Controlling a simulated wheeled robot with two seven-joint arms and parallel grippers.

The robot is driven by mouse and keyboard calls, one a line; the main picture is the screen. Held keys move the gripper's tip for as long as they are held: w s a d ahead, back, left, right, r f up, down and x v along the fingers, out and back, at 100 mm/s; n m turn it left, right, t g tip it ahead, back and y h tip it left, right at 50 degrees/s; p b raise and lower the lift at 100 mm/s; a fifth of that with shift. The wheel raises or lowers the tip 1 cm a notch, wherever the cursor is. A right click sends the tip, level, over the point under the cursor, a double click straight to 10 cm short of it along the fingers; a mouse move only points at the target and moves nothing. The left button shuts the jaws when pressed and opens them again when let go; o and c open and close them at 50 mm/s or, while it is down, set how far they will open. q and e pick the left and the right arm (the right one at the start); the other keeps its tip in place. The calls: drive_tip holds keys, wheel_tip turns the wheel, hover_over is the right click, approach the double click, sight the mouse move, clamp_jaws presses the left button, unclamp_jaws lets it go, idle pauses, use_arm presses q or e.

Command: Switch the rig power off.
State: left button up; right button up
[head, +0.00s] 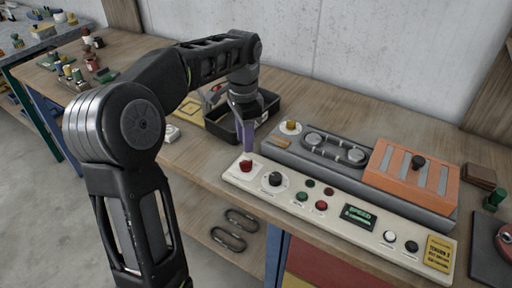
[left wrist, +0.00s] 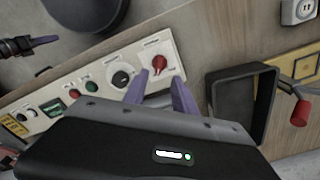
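A red rotary knob (head: 246,166) sits on a white plate at the left end of the cream control panel (head: 340,232). It also shows in the left wrist view (left wrist: 158,63), just beyond the fingertips. My left gripper (head: 248,150) points down right above the knob in the head view. In the left wrist view its purple fingers (left wrist: 161,76) are apart with nothing between them; I see no clear contact with the knob. My right gripper (left wrist: 45,41) shows at the upper left of the left wrist view, too small to tell whether it is open.
A black dial (head: 272,179), several buttons and a lit green speed display (head: 358,217) lie right of the knob. Behind stands the grey rig with an orange cover (head: 411,172). A black tray (head: 287,104) stands close behind my left gripper.

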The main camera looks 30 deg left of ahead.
sight(245, 162)
use_arm(q)
drive_tip(key=shift+w, duration=0.1)
drive_tip(key=shift+s+r, duration=0.15)
drive_tip(key=shift+s, duration=0.1)
drive_tip(key=shift+w+f+p, duration=0.1)
drive_tip(key=shift+f+p, duration=0.2)
drive_tip(key=shift+f, duration=3.7)
clamp_jaws()
